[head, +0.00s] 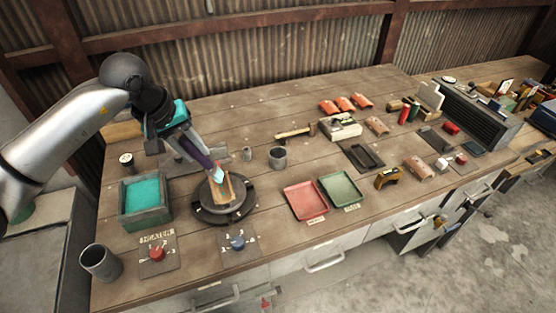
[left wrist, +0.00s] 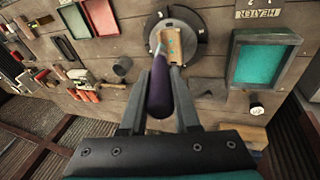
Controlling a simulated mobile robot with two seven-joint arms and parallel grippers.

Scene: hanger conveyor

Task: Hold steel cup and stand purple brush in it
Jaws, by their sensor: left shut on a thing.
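My left gripper (head: 208,164) is shut on a purple brush and holds it above the round black turntable. In the left wrist view the purple brush (left wrist: 160,92) sits between the two fingers of my left gripper (left wrist: 158,80), its pale tip pointing away from the palm. A grey metal cup (head: 277,157) stands upright on the bench to the right of the turntable; a grey cup also shows in the left wrist view (left wrist: 122,66). A larger grey cup (head: 100,262) stands at the bench's front left corner. I cannot tell which is the steel cup. My right gripper is out of view.
The black turntable (head: 243,207) carries a wooden piece (head: 232,191). A teal-filled box (head: 146,207) stands to its left. Red (head: 306,200) and green (head: 342,189) trays lie to its right. Two knob plates sit near the front edge.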

